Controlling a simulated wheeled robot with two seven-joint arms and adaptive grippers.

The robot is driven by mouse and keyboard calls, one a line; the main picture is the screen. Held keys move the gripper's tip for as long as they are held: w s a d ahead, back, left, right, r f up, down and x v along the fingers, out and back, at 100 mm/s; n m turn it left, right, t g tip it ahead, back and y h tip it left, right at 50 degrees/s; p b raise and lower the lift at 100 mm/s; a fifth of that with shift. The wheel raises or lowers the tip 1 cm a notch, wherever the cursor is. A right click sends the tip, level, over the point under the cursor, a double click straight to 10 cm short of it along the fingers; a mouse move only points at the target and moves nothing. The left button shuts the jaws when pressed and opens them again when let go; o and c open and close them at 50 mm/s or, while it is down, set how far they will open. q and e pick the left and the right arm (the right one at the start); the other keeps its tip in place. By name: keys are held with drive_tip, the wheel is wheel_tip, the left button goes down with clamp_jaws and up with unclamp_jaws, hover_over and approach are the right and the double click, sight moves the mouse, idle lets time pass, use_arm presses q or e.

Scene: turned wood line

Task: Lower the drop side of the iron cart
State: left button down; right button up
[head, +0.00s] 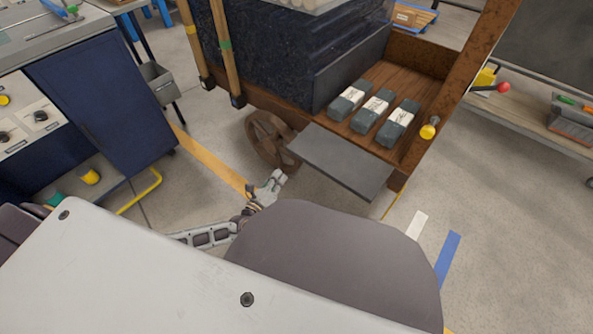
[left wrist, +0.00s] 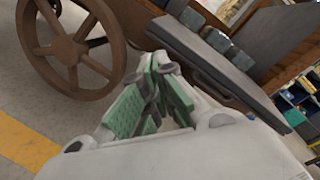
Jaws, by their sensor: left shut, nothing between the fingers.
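The iron cart's rusty brown frame (head: 465,75) stands at the upper middle of the head view. Its grey drop side (head: 340,162) sticks outward from the near edge of the wooden bed, folded down from upright; its exact angle is hard to tell. It also shows in the left wrist view as a grey slab (left wrist: 215,72) above and right of the fingers. My left gripper (head: 273,180) is shut and empty, apart from the panel, just left of it and near the cart wheel (head: 268,140). Its green-padded fingers (left wrist: 158,85) meet in the left wrist view. My right gripper is out of view.
Several dark wrapped blocks (head: 376,108) lie on the cart bed, beside a large dark box (head: 290,50). A blue cabinet (head: 105,100) stands at left. A bench (head: 535,120) stands at right. The floor right of the panel is clear.

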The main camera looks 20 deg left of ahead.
use_arm(q)
drive_tip(key=shift+s+d+f+m+g+h, duration=0.3)
drive_tip(key=shift+d+f+m+g, duration=0.3)
drive_tip(key=shift+m, duration=1.4)
drive_tip(key=shift+s+d+f+m+g+h, duration=0.25)
drive_tip(key=shift+d+f+m+g+h, duration=0.35)
drive_tip(key=shift+m, duration=1.4)
drive_tip(key=shift+s+d+f+m+g+h, duration=0.35)
drive_tip(key=shift+f+m, duration=0.4)
drive_tip(key=shift+m, duration=1.25)
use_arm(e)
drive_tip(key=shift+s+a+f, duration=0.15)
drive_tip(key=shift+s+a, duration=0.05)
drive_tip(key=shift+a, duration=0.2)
use_arm(q)
drive_tip(key=shift+w, duration=0.1)
drive_tip(key=shift+w, duration=0.1)
drive_tip(key=b+x, duration=0.3)
drive_tip(key=x, duration=0.7)
drive_tip(key=r+p, duration=0.1)
drive_tip(key=r, duration=0.1)
drive_tip(key=r+p, duration=0.1)
drive_tip(key=r, duration=0.1)
drive_tip(key=shift+s+a, duration=0.15)
drive_tip(key=shift+s, duration=0.1)
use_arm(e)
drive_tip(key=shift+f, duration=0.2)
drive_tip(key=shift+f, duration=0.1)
